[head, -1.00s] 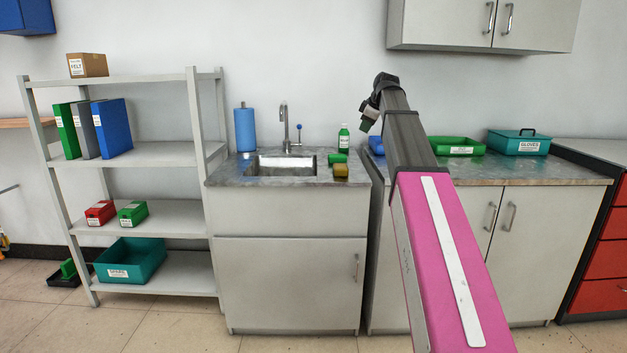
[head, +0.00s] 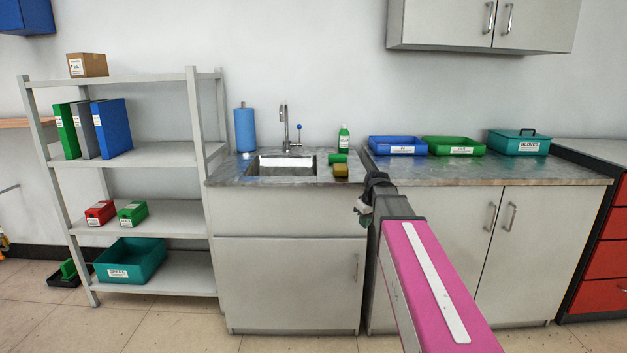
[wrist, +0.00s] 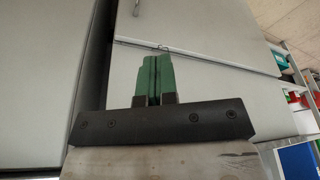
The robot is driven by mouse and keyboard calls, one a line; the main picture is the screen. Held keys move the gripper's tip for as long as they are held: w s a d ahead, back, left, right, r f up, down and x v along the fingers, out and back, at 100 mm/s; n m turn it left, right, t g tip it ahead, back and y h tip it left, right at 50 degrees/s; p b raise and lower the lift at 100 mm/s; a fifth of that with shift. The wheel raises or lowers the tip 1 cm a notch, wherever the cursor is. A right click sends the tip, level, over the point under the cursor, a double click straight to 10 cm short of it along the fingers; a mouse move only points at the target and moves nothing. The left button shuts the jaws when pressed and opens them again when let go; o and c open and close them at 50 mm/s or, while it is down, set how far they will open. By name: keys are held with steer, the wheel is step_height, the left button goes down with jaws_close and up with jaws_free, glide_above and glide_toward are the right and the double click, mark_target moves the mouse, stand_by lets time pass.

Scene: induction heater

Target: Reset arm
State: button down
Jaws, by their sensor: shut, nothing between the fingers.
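My gripper (wrist: 154,62) shows in the wrist view with its two green fingers pressed together and nothing between them. In the head view my gripper (head: 365,215) is small and partly hidden by my wrist. It hangs in front of the cabinets, below the level of the countertop, near the gap between the sink cabinet (head: 285,280) and the right-hand cabinet (head: 530,255). My pink arm link reaches up from the bottom of the head view. In the wrist view pale cabinet fronts (wrist: 190,28) fill the background behind the fingers.
The countertop (head: 470,172) carries a blue tray (head: 397,146), a green tray (head: 453,147) and a teal gloves box (head: 518,143). A sponge (head: 341,170) lies by the sink (head: 283,165). A shelf rack (head: 150,155) stands at left. Floor before the rack is clear.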

steer(key=s+f+m+g+h, duration=0.1)
steer(key=s+f+m, duration=0.5)
steer(key=s+f, duration=1.5)
steer(key=shift+s+g+h, duration=0.3)
steer(key=shift+s+g, duration=0.05)
steer(key=shift+g, duration=0.45)
steer(key=shift+d, duration=0.1)
